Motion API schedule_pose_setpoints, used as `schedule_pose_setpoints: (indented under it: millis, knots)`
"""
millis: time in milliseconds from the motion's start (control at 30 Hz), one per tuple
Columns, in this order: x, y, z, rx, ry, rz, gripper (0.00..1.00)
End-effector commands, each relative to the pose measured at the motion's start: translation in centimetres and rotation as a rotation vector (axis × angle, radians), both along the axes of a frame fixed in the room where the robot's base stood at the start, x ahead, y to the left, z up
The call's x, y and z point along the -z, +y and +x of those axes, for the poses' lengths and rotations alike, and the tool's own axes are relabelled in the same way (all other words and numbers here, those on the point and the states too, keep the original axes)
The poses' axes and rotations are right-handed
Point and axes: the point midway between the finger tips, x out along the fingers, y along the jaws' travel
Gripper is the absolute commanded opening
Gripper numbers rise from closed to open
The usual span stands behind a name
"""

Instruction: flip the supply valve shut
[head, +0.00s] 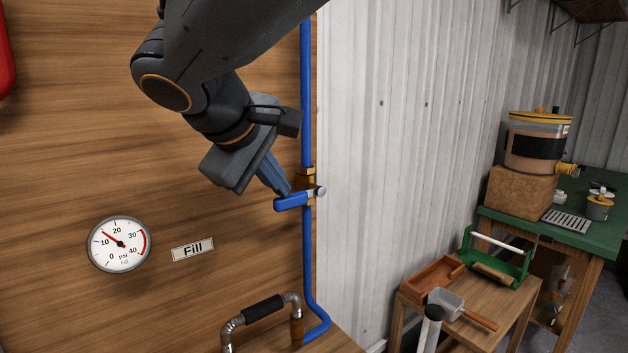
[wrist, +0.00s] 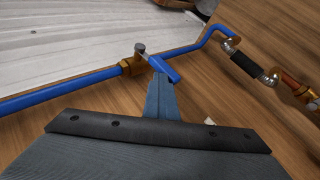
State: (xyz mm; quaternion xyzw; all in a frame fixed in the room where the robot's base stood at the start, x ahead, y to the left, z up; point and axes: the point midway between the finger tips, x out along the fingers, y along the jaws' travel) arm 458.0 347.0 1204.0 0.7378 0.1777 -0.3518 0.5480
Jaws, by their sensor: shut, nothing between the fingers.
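The supply valve has a brass body (head: 306,179) on the vertical blue pipe (head: 306,95), fixed to the wooden panel. Its blue lever (head: 291,202) points left, roughly crosswise to the pipe, with a silvery pivot end (head: 320,192) at its right. The lever also shows in the wrist view (wrist: 168,71), angled across the pipe. My gripper (head: 284,190) is shut and empty. Its fingertips are right at the upper side of the lever; whether they touch it I cannot tell. In the wrist view the closed fingers (wrist: 161,86) overlap the lever's near edge.
A pressure gauge (head: 119,244) and a "Fill" label (head: 193,249) are on the panel to the left. A curved metal pipe with a black sleeve (head: 263,307) stands below. A small wooden table (head: 492,296) with trays and a green bench (head: 560,228) are at the right.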

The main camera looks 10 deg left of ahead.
Motion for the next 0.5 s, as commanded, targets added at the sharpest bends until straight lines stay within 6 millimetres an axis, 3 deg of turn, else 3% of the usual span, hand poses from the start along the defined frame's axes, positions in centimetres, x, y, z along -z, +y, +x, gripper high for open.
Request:
schedule_pose_setpoints:
  millis: [500]
  knots:
    - [1.53,0.78,-0.92,-0.014,0.017,-0.006,0.00]
